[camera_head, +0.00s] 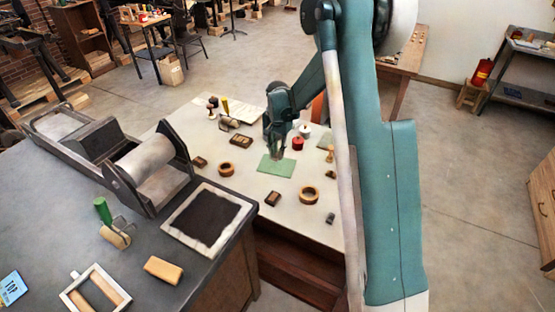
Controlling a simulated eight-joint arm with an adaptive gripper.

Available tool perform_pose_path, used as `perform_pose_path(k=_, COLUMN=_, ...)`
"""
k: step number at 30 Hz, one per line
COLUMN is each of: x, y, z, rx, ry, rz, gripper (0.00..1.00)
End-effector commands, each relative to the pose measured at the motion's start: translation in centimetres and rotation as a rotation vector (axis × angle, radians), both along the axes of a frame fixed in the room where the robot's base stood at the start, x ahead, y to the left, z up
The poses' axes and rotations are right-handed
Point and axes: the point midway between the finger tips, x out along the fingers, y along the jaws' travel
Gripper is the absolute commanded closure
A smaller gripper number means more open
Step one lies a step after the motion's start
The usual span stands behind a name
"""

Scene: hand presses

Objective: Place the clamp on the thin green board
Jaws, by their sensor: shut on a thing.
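The thin green board (280,168) lies flat on the pale table, near its middle. My gripper (276,154) points down right over the board's back part, and its fingers cover some of the board. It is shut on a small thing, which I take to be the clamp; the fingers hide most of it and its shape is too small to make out. I cannot tell whether the held thing touches the board.
Rolls of tape (308,194) and small dark blocks (273,199) lie around the board. A red jar (298,143) and a white jar (305,130) stand behind it to the right. The dark press bench (130,215) is at the left. Bare tabletop surrounds the board's front.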

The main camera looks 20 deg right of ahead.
Motion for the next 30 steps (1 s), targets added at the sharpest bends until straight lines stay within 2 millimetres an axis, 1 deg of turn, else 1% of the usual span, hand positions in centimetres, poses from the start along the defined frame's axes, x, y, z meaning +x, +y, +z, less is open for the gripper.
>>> perform_pose_path(k=4, x=0.0, y=0.0, z=-0.9, rx=0.0, ry=0.0, rz=0.0, gripper=0.98)
perform_pose_path(k=12, x=0.0, y=0.0, z=-3.5, rx=0.0, ry=0.0, rz=0.0, gripper=0.98)
perform_pose_path(k=27, x=0.0, y=0.0, z=-4.1, rx=0.0, ry=0.0, rz=0.0, gripper=0.98)
perform_pose_path(k=28, x=0.0, y=0.0, z=-4.1, rx=0.0, ry=0.0, rz=0.0, gripper=0.83)
perform_pose_path(k=30, x=0.0, y=0.0, z=-4.0, rx=0.0, ry=0.0, rz=0.0, gripper=0.74)
